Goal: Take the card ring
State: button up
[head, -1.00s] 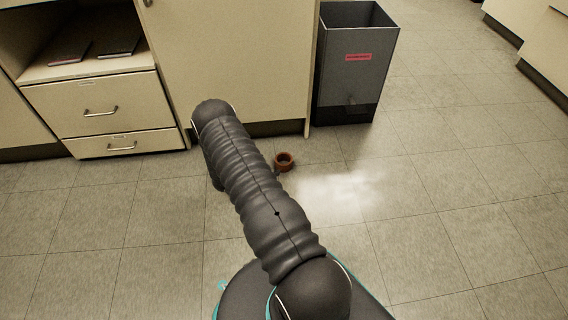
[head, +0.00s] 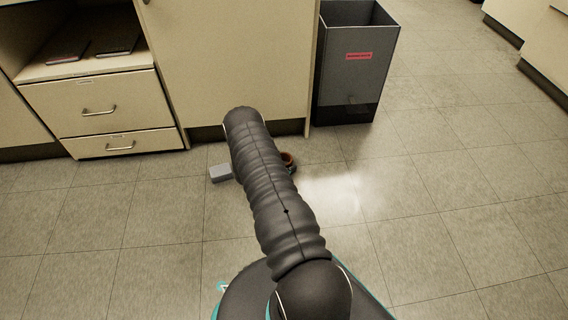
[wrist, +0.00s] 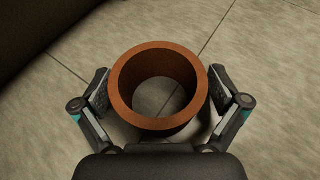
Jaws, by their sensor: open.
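The card ring (wrist: 125,94) is a short brown-orange tube standing on the floor with its open end up. In the wrist view it sits between the two fingers of my gripper (wrist: 159,95), which is open. The fingers are on its left and right sides, with a small gap at the left and a very small one at the right. In the head view only the upper right part of the ring (head: 289,156) shows past my arm. My gripper is mostly hidden behind the arm there.
A beige cabinet with drawers (head: 100,111) stands behind, its base close to the ring. A tall dark bin (head: 352,85) with a red label stands at the back right. A small grey block-like shape (head: 221,173) shows left of my arm. The tiled floor (head: 440,210) to the right is clear.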

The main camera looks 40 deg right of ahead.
aim_at(285, 155)
jog(key=c, duration=1)
jog(key=shift+r, duration=0.1)
jog(key=shift+r, duration=0.55)
notch_tip(285, 155, up, 3)
jog(key=shift+w+f+p, duration=0.1)
jog(key=shift+f+p, duration=0.05)
jog(key=shift+p, duration=0.3)
jog(key=s+d+r+p, duration=0.1)
jog(key=s+d+r, duration=0.4)
jog(key=s, duration=0.5)
notch_tip(285, 155, up, 2)
jog(key=shift+s+r+p, duration=0.1)
jog(key=shift+s+p, duration=0.2)
jog(key=shift+p, duration=0.05)
